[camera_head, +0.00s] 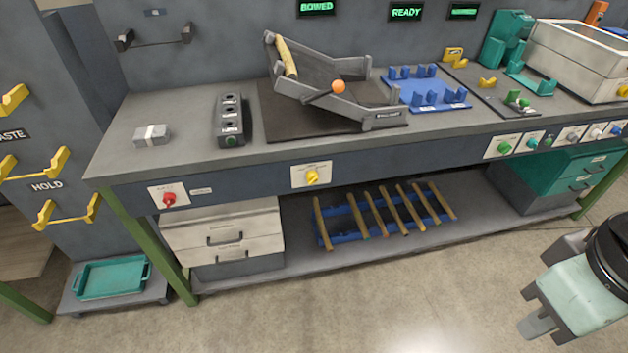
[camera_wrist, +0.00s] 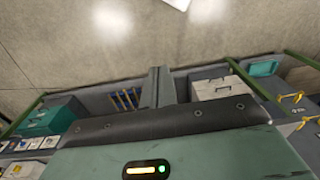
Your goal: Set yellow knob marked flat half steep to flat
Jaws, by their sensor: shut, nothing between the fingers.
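The yellow knob (camera_head: 312,177) sits on a pale plate on the front face of the bench, near its middle. The lettering on the plate is too small to read, so I cannot tell which mark the knob points to. My gripper (camera_head: 540,326) is at the lower right of the head view, over the floor, well apart from the knob and the bench. In the wrist view its shut fingers (camera_wrist: 157,88) point toward the bench's lower shelf. Nothing is between them. I cannot make out the yellow knob in the wrist view.
A red knob (camera_head: 169,199) is left on the same face; a green knob (camera_head: 504,148) and several others are right. A ramp with an orange ball (camera_head: 338,87) stands on the bench. Dowels lie on a blue rack (camera_head: 328,230) below. The floor in front is clear.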

